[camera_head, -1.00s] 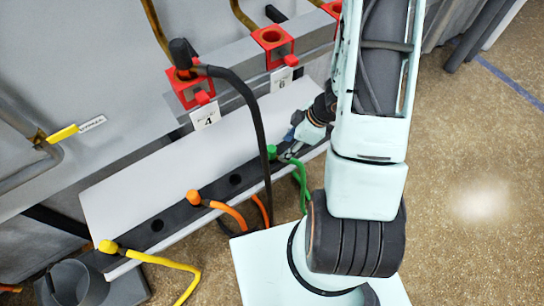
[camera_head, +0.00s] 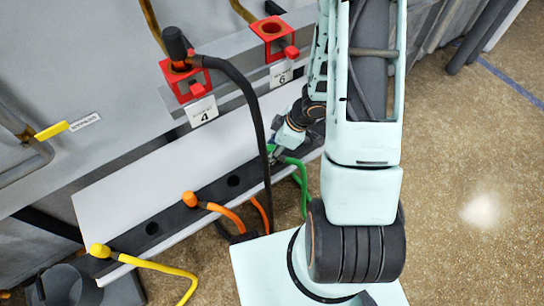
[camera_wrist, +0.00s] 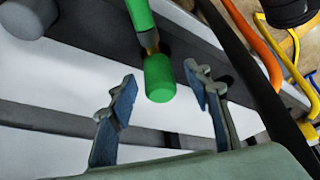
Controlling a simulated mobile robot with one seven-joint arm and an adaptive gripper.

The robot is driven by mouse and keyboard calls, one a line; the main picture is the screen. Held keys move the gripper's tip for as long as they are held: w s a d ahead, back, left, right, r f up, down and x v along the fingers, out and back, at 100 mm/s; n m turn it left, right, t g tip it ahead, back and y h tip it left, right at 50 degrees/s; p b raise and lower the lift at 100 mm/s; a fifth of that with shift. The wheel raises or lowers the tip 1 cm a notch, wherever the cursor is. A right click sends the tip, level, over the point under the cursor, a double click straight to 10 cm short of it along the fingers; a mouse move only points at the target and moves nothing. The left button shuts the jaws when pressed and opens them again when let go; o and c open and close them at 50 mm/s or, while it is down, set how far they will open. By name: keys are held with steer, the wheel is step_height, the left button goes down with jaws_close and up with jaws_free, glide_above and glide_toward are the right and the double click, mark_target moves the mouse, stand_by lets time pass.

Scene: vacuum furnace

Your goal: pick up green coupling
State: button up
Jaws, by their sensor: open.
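The green coupling (camera_wrist: 160,78) sits on the dark strip of the sloped white shelf, with a green hose attached. In the wrist view its rounded end lies between and just beyond the fingertips of my gripper (camera_wrist: 158,92). The two blue-padded fingers are apart, one on each side, and I see no contact. In the head view the coupling (camera_head: 271,149) shows only as a small green bit beside my gripper (camera_head: 276,155), and its green hose (camera_head: 302,180) hangs to the right. My arm hides much of that area.
An orange coupling (camera_head: 190,199) and a yellow coupling (camera_head: 100,250) sit farther left on the strip. A black hose (camera_head: 252,105) from the red block (camera_head: 187,80) marked 4 hangs close left of my gripper. Another red block (camera_head: 272,38) marked 6 is above.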

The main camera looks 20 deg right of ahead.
jaws_close()
steer(key=shift+r, duration=0.15)
